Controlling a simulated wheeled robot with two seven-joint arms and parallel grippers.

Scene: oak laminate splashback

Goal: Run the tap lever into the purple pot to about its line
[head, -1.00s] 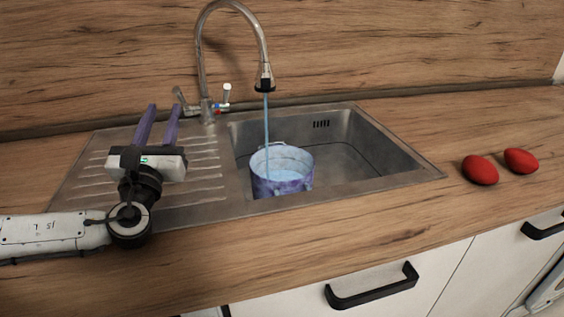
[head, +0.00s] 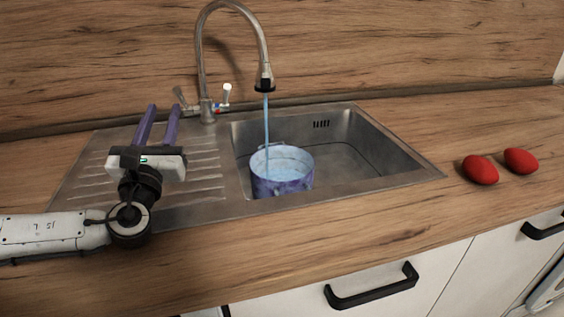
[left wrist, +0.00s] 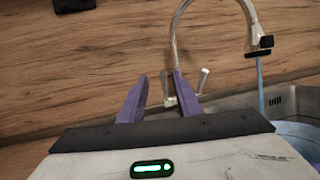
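The purple pot (head: 283,180) stands upright in the sink basin, under the tap (head: 264,80). A stream of water (head: 267,122) falls from the spout into it, and pale blue water (head: 282,160) shows inside; I cannot make out a line on its wall. The tap lever (head: 227,92) is white-tipped, at the right of the tap base; a second handle is at the left. My left gripper (head: 162,108) is open and empty over the drainer, left of the tap base. In the left wrist view its purple fingers (left wrist: 158,97) are apart, with the lever (left wrist: 203,80) beyond them. My right gripper is out of view.
The steel sink (head: 375,150) has a ribbed drainer (head: 205,170) on the left. Two red objects (head: 480,169) lie on the counter at the right. The wooden splashback (head: 400,50) rises behind the tap. The front counter is clear.

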